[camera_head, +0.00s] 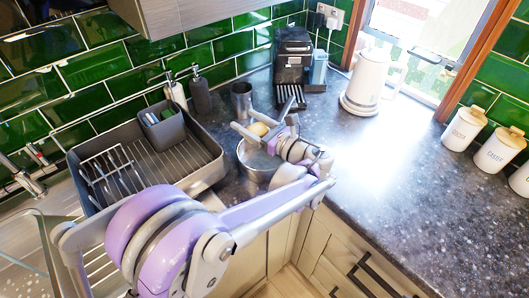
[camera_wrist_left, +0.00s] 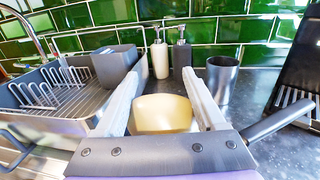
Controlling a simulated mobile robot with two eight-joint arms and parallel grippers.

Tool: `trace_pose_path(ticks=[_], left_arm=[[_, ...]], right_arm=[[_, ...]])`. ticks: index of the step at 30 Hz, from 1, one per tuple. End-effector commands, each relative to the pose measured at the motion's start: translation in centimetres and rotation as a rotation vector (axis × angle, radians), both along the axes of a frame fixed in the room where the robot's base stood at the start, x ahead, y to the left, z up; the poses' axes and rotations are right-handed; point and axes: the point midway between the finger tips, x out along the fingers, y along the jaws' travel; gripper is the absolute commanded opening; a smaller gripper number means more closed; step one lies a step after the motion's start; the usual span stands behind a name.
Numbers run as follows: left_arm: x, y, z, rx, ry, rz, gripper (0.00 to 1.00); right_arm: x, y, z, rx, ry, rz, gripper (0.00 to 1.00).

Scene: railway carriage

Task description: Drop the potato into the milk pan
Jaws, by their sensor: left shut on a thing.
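The pale yellow potato (camera_head: 258,129) is between the fingers of my left gripper (camera_head: 248,125), which is shut on it. In the left wrist view the potato (camera_wrist_left: 163,115) sits between the two pale fingers of the gripper (camera_wrist_left: 163,80). The milk pan (camera_head: 252,175) is a silver metal pan on the dark counter. The gripper and potato are over the pan in the head view; the height between them is hard to tell. The gripper and wrist cover part of its opening. A grey handle (camera_wrist_left: 278,124) shows at right in the left wrist view. My right gripper is not in view.
A grey dish rack (camera_head: 205,170) stands left of the pan. A metal cup (camera_head: 242,100), two soap dispensers (camera_head: 200,95) and a coffee machine (camera_head: 292,58) stand behind. A white kettle (camera_head: 368,80) is farther right. The counter (camera_head: 410,170) at right is clear up to the canisters (camera_head: 466,128).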

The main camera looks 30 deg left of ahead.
Motion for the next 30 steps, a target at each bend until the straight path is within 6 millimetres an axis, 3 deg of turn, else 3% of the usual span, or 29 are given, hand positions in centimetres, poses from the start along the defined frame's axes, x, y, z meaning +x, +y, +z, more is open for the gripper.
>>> trace_pose_path(ticks=[9,20,21,26,30], left_arm=[[0.0,0.0,-4.1,0.000,0.001,0.000,0.12],[0.0,0.0,-4.7,0.001,0.000,0.000,0.12],[0.0,0.0,-4.7,0.001,0.000,0.000,0.73],[0.0,0.0,-4.7,0.000,0.000,0.000,1.00],[0.0,0.0,-4.7,0.000,0.000,0.000,1.00]], right_arm=[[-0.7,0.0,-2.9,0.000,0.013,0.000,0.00],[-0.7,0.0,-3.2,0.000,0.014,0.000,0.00],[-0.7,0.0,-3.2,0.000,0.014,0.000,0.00],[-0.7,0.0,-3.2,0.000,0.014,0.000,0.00],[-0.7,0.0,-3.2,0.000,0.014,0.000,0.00]])
